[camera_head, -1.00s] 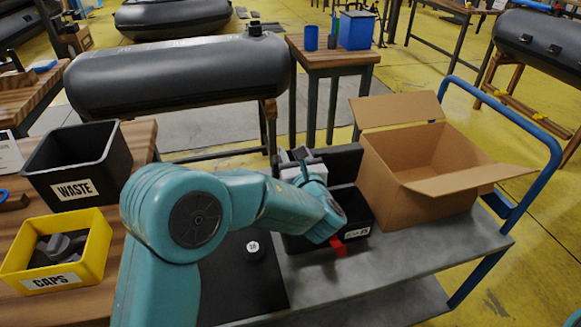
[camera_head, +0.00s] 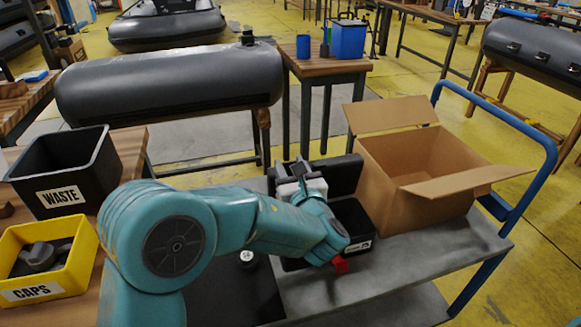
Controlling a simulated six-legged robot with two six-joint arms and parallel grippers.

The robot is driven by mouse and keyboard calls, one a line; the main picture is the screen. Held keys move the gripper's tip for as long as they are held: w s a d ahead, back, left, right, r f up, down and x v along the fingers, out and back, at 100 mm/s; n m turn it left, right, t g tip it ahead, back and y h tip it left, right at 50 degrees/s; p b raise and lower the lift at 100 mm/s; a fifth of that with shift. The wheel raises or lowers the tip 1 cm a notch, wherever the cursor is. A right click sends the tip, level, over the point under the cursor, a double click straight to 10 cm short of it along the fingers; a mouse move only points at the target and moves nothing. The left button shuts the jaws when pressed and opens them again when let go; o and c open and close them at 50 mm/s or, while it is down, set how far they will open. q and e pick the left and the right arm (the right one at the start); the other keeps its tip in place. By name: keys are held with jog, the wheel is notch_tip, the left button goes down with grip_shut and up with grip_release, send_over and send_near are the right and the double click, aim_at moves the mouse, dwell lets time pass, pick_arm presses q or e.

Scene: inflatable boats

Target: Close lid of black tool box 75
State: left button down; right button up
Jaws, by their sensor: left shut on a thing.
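The black tool box (camera_head: 358,222) stands on the grey cart, left of the cardboard box. Its lid (camera_head: 340,172) stands raised at the back, and a label shows on the front. My left arm crosses in front and hides the left part of the box. My left gripper (camera_head: 300,178) is at the lid's left part, its fingers partly hidden by its own wrist. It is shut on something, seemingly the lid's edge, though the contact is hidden. A red part (camera_head: 340,264) shows at the box's front. My right gripper is not in view.
An open cardboard box (camera_head: 415,205) stands close to the tool box's right. The cart (camera_head: 400,262) has free room at its front and a blue handle (camera_head: 525,140) at right. A black waste bin (camera_head: 95,165) and yellow caps bin (camera_head: 75,268) stand on the wooden table at left.

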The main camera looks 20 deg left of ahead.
pick_arm(q)
jog(key=shift+f, duration=0.6)
jog(key=c, duration=0.6)
grip_release()
jog(key=shift+s, duration=0.1)
jog(key=r+v, duration=0.1)
jog(key=v, duration=1.7)
jog(key=shift+d+b, duration=0.25)
jog(key=shift+b, duration=0.2)
jog(key=shift+s, duration=0.1)
